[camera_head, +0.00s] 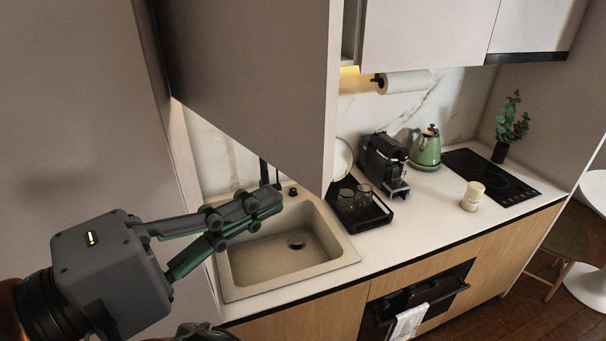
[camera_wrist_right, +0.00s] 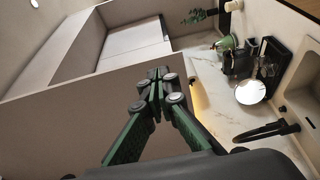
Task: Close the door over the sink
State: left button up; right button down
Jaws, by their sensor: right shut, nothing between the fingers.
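The door over the sink (camera_head: 245,70) is a grey-beige cabinet panel. It stands open and juts out toward me in the head view, its lower edge slanting above the sink (camera_head: 285,255). My right gripper (camera_head: 268,203) is shut and empty, in front of the sink and below the door's lower edge in the head view. In the right wrist view the closed fingertips (camera_wrist_right: 158,90) appear in front of a broad brownish panel (camera_wrist_right: 60,125), which looks like the door. I cannot tell whether they touch it. My left gripper is not in view.
A black faucet (camera_wrist_right: 266,132) stands behind the sink. A black tray (camera_head: 362,215) with glasses, a coffee machine (camera_head: 384,160), a green kettle (camera_head: 427,148) and a candle (camera_head: 473,195) stand to the right on the counter. Closed upper cabinets (camera_head: 425,30) are at the upper right.

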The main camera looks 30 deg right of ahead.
aim_at(321, 174)
jog(key=d, duration=0.5)
jog(key=shift+w+d, duration=0.2)
jog(key=shift+w, duration=0.05)
jog(key=shift+w+d, duration=0.1)
jog(key=shift+d, duration=0.3)
